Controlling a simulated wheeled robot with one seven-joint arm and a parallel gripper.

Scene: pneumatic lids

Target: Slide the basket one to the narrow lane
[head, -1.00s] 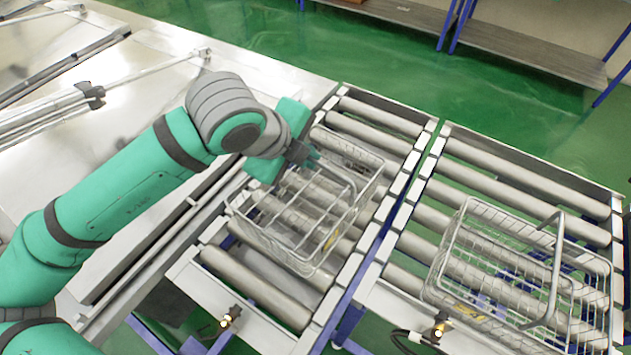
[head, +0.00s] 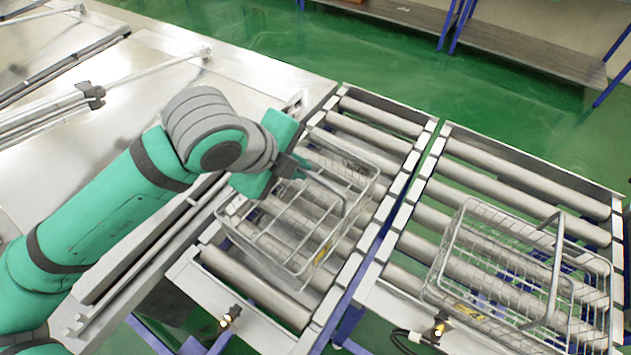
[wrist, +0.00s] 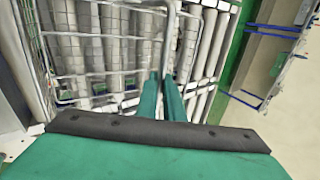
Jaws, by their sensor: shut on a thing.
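A wire basket (head: 300,236) sits on the rollers of the left lane (head: 258,290), which looks the narrower of the two. My gripper (head: 300,170) is shut on this basket's raised handle bar, at the basket's upper left part. The wrist view shows the two fingers (wrist: 161,88) pinching the handle bar (wrist: 170,45), with the wire mesh (wrist: 105,60) beyond them. Whether this is basket one cannot be told. A second wire basket (head: 520,275), its handle raised, stands on the wider right lane (head: 500,165), apart from my gripper.
A thin gap with rails runs between the two lanes. A steel table (head: 150,70) borders the left lane on its left. Small lit sensors (head: 229,318) sit at the lanes' near ends. The far rollers of both lanes are bare.

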